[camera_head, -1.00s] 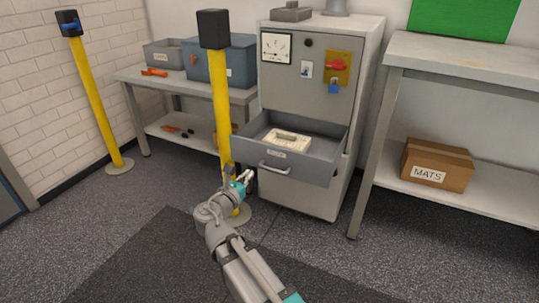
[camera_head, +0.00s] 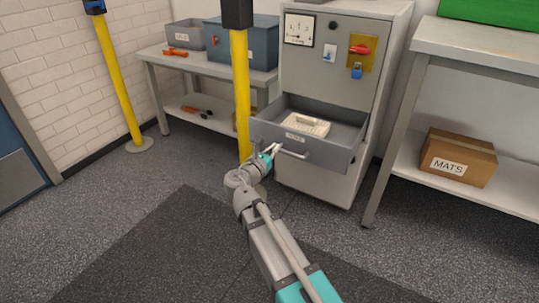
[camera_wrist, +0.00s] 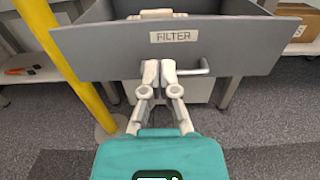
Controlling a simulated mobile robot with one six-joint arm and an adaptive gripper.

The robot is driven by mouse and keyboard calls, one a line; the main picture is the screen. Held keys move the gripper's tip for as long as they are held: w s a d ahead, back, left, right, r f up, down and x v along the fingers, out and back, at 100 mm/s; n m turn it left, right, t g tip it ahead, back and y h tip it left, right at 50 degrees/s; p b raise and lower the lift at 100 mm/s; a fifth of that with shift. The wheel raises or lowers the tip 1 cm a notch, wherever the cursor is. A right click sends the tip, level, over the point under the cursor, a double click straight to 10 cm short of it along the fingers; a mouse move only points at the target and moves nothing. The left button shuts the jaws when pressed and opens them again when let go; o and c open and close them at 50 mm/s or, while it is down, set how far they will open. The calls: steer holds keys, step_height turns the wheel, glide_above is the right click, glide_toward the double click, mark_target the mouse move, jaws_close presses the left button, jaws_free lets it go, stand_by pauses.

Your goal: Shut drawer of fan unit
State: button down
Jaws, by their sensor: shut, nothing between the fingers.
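The grey fan unit cabinet (camera_head: 335,75) stands against the back wall. Its drawer (camera_head: 338,155) is pulled well out, with a pale filter block (camera_head: 304,125) lying in it. In the wrist view the drawer front (camera_wrist: 245,45) faces me with a FILTER label (camera_wrist: 174,36) and a bar handle (camera_wrist: 195,71). My gripper (camera_head: 275,149) is shut and empty at the drawer front. In the wrist view its fingertips (camera_wrist: 159,68) are together below the label, at the left part of the handle, partly covering it. I cannot tell whether they touch the front.
A yellow post (camera_head: 241,90) stands close left of the drawer and my gripper. A bench (camera_head: 150,57) with bins is behind it. A shelf table (camera_head: 470,45) with a MATS box (camera_head: 456,158) stands at right. The floor in front is clear.

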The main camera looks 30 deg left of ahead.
mark_target(290, 132)
steer(key=w, duration=0.8)
steer(key=shift+w+d, duration=0.35)
